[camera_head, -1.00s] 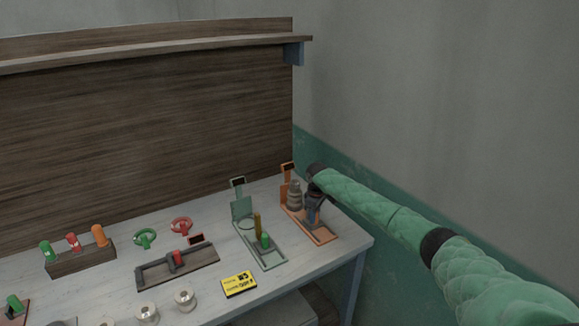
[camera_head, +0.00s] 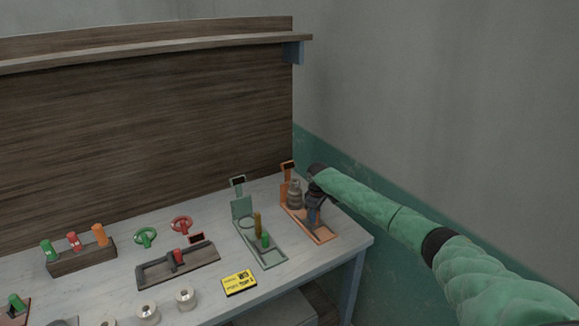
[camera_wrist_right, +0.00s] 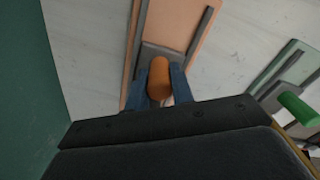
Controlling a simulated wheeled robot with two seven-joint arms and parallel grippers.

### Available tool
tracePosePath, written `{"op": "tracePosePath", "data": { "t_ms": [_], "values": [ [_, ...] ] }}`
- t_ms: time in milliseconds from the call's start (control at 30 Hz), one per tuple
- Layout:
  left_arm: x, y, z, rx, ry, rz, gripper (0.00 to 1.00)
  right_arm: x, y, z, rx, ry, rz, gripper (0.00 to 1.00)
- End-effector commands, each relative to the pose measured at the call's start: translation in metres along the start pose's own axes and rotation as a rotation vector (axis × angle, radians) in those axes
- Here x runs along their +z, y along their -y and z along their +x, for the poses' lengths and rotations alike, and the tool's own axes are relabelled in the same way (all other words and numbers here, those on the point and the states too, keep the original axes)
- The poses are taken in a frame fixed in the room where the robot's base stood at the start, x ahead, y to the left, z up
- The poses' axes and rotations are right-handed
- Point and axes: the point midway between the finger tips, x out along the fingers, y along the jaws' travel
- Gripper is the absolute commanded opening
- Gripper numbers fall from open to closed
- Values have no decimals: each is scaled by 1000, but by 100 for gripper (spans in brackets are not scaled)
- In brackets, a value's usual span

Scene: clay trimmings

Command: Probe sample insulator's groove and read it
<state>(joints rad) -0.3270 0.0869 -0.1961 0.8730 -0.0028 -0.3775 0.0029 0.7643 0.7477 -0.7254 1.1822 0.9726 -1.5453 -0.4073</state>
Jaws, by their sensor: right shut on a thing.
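The grey-brown ribbed insulator (camera_head: 294,194) stands upright at the back of the orange fixture (camera_head: 325,236), at the right end of the bench. A small dark display (camera_head: 289,167) rises behind it; I cannot read a value on it. My right gripper (camera_head: 312,217) is over this fixture, just in front of the insulator. In the right wrist view, my right gripper (camera_wrist_right: 160,85) is shut on an orange handle (camera_wrist_right: 159,78) above the orange fixture (camera_wrist_right: 172,25). Whether the probe touches the insulator's groove is hidden. My left gripper is not in view.
A green fixture (camera_head: 273,256) with a green handle (camera_head: 265,240) stands just left. Further left are a dark gauge block (camera_head: 150,276), two rings (camera_head: 145,237), a wooden rack (camera_head: 80,262) and white spools (camera_head: 186,298). A yellow card (camera_head: 239,283) lies near the front edge.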

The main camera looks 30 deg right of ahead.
Motion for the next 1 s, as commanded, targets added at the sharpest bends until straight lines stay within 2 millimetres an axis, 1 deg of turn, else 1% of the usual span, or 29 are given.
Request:
{"op": "tracePosePath", "data": {
  "t_ms": [33, 1000],
  "values": [
    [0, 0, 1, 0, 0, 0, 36, 2, 7, 12, -9, 11, -5, 3],
    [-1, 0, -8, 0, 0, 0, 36, 10, 11, 12, -9, 12, -5, 3]
  ]
}}
